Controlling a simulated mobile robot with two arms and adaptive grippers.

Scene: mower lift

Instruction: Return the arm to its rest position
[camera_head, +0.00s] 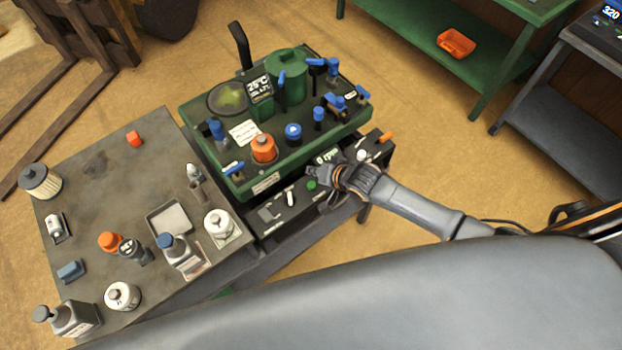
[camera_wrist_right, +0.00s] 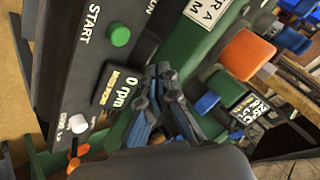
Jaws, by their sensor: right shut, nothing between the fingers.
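My right arm (camera_head: 415,205) comes in from the right in the head view. Its gripper (camera_head: 322,175) is at the front control panel of the green machine (camera_head: 225,165), near the green start button (camera_head: 311,185). In the right wrist view the gripper (camera_wrist_right: 163,75) has its dark fingers together, with nothing between them. The fingertips are in front of the panel, beside the "0 rpm" display (camera_wrist_right: 114,91) and apart from the green START button (camera_wrist_right: 120,36). I cannot tell whether they touch the machine. My left gripper is not in view.
A dark table (camera_head: 75,185) with several bottles, cans and a small tray (camera_head: 170,219) stands at the left. A green shelf (camera_head: 450,65) with an orange bin (camera_head: 456,43) stands at the back right. Bare floor (camera_head: 420,140) lies between the machine and the shelf.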

